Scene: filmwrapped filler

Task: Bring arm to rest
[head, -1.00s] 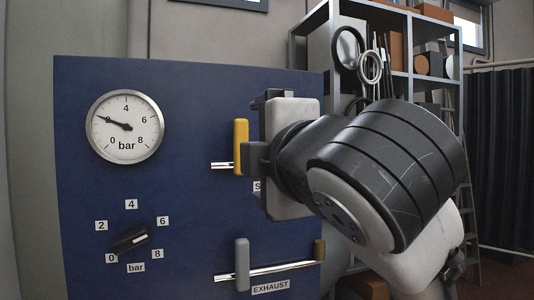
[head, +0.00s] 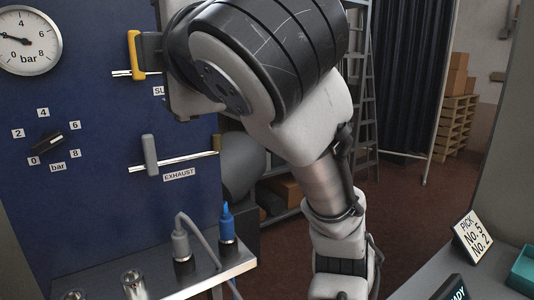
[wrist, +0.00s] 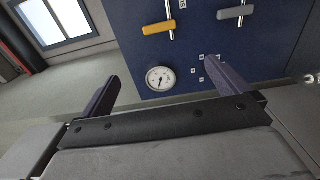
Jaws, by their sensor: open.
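My gripper (head: 151,46) is in front of the blue panel in the head view, its visible finger overlapping the picture close to the yellow handle (head: 135,54). The wrist view shows its two fingers spread (wrist: 162,70) with nothing held between them. In that view the yellow handle (wrist: 159,27) lies beyond the fingertips, apart from them. My arm reaches from the lower right of the head view up to the panel. The wrist hides part of the yellow handle's rail and label.
The blue panel (head: 95,200) carries a gauge (head: 27,41) reading near 2, a black knob (head: 48,141) and a grey exhaust handle (head: 149,155). Below is a metal shelf (head: 205,278) with blue and grey plugs. A sign (head: 472,237) stands at right; floor shows between.

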